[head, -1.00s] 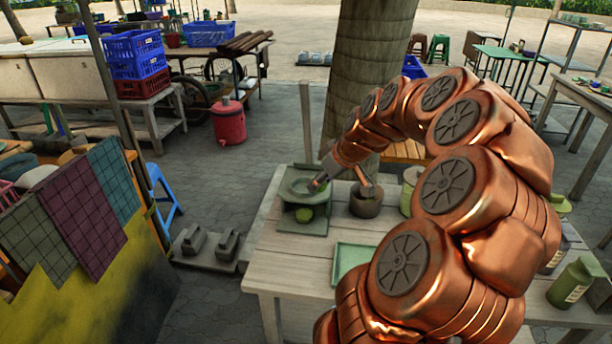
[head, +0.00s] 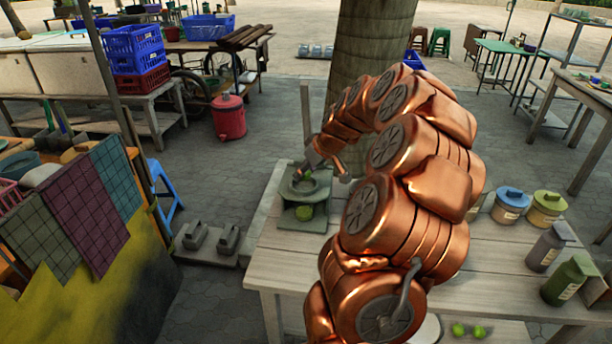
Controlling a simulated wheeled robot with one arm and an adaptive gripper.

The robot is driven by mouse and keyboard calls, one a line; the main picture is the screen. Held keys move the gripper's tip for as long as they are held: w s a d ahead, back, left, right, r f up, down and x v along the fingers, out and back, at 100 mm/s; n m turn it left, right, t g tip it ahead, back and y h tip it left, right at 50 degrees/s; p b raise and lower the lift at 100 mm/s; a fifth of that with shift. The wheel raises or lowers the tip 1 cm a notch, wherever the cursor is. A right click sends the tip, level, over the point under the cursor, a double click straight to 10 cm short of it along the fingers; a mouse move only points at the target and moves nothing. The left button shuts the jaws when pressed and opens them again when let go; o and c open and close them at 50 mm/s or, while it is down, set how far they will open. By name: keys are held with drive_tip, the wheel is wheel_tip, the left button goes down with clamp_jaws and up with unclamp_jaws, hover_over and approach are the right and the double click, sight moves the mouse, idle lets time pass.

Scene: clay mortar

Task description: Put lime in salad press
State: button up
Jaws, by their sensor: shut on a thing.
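The salad press (head: 290,222) looks to be the grey-green stand at the table's left end, with a round ring opening (head: 322,186) in its top plate. My gripper (head: 305,172) is over the ring and is shut on a small green thing that looks like a lime. The fingers are small and mostly cover it. I cannot tell whether it touches the ring.
The wooden table (head: 268,268) is clear in front of the press. Jars with blue (head: 511,203) and yellow (head: 546,207) lids stand right of my arm, with dark bottles (head: 567,279) nearer the right edge. A tree trunk (head: 370,45) rises behind. My arm hides the table's middle.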

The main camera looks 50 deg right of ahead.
drive_tip(key=shift+f, duration=1.2)
drive_tip(key=shift+f, duration=0.15)
drive_tip(key=o, duration=1.2)
drive_tip(key=shift+o, duration=0.2)
drive_tip(key=shift+r+p, duration=0.3)
drive_tip(key=shift+p, duration=0.1)
drive_tip(key=b+v, duration=0.2)
drive_tip(key=v, duration=1)
drive_tip(key=shift+b, duration=0.3)
